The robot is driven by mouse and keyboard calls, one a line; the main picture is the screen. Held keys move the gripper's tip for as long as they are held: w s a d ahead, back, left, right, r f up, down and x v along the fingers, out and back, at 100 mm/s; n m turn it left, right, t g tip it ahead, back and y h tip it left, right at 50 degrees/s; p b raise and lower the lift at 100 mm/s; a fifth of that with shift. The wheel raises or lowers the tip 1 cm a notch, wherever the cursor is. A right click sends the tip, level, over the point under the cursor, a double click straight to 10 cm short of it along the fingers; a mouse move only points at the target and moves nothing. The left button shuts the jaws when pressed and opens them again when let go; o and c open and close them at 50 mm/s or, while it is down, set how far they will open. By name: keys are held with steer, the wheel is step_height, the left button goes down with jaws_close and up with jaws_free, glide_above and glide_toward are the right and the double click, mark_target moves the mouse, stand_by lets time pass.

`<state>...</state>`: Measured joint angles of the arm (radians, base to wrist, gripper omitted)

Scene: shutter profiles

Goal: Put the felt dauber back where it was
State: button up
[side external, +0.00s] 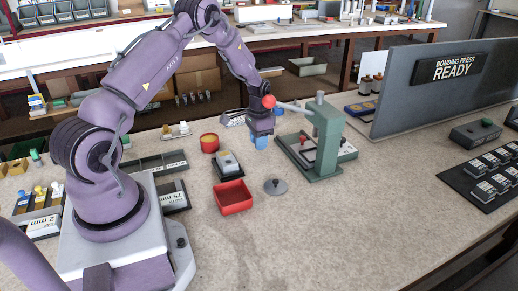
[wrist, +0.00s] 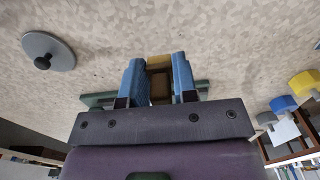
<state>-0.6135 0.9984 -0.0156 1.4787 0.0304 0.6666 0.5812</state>
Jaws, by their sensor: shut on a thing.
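My gripper (side external: 261,143) is low over the table between the red round pot and the green hand press, its blue fingers pointing down. In the wrist view my gripper (wrist: 159,83) is closed around a small brown and yellow piece (wrist: 160,62), which I take to be the felt dauber. Its shape is mostly hidden by the fingers, and it cannot be made out in the side view. I cannot tell whether it touches the table.
A red round pot (side external: 209,147), a dark tray with a grey-yellow block (side external: 228,161), a red open tray (side external: 233,199) and a grey knobbed lid (side external: 275,187) stand nearby. The green press (side external: 326,140) stands right of my gripper. The front right tabletop is clear.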

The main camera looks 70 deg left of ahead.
steer(key=shift+w+f, duration=0.1)
steer(key=shift+f, duration=1.5)
steer(key=shift+f, duration=0.15)
steer(key=o, duration=0.9)
step_height(320, 180, up, 12)
steer(key=shift+r, duration=0.15)
